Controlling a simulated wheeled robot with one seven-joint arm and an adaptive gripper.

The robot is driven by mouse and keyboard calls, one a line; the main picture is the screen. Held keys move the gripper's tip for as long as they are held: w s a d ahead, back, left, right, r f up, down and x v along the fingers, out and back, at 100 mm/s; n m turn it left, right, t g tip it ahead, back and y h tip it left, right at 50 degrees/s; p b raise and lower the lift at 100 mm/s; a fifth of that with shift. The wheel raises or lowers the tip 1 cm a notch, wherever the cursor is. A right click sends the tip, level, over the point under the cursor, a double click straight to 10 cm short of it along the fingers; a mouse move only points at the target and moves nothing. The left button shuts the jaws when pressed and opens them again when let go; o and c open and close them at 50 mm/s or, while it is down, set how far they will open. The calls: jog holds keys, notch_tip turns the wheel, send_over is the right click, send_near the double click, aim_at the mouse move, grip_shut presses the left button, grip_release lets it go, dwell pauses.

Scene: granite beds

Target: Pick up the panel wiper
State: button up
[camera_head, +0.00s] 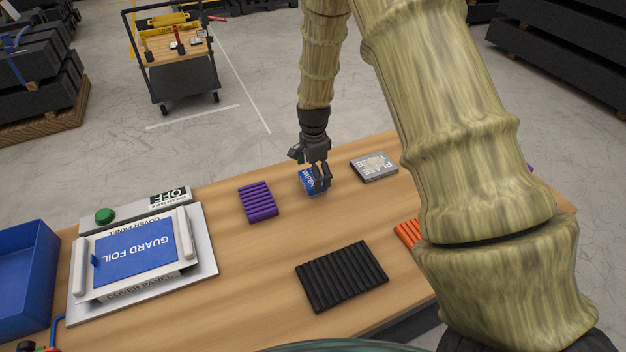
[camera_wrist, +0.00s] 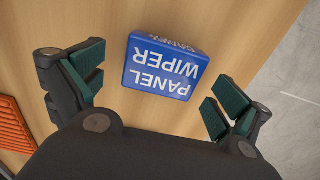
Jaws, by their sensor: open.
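The panel wiper is a small blue block with white lettering. It lies on the wooden table in the head view (camera_head: 309,184), partly hidden by my gripper (camera_head: 322,178). In the wrist view the panel wiper (camera_wrist: 165,66) lies just beyond and between the fingers of my gripper (camera_wrist: 153,93). The green-padded fingers are spread apart, with wood showing between them and the block. My gripper is open and empty.
A purple ribbed block (camera_head: 257,202) lies left of the wiper, and a grey labelled block (camera_head: 374,167) right of it. A black ribbed mat (camera_head: 341,276) lies nearer. The cover panel (camera_head: 200,252) and a blue bin (camera_head: 28,275) are at left. Bare wood surrounds the wiper.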

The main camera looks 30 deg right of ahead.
jog(key=f, duration=0.2)
jog(key=shift+w+f, duration=0.3)
jog(key=shift+f, duration=0.05)
jog(key=shift+s, duration=0.2)
jog(key=shift+w+f, duration=0.1)
jog(key=shift+c, duration=0.4)
jog(key=c, duration=0.9)
jog(key=shift+r+b, duration=0.3)
jog(key=shift+r, duration=0.6)
jog(key=shift+a+r+b, duration=0.4)
jog(key=shift+r+b, duration=0.1)
jog(key=shift+r, duration=0.35)
jog(key=s+a+b, duration=0.1)
jog(key=a, duration=0.4)
jog(key=s+a+r+b, duration=0.1)
jog(key=s+a, duration=0.1)
jog(key=a, duration=0.2)
jog(key=s+a+b, duration=0.1)
jog(key=s+a, duration=0.1)
jog(key=a, duration=0.3)
jog(key=shift+a+r, duration=0.3)
jog(key=shift+r, duration=0.05)
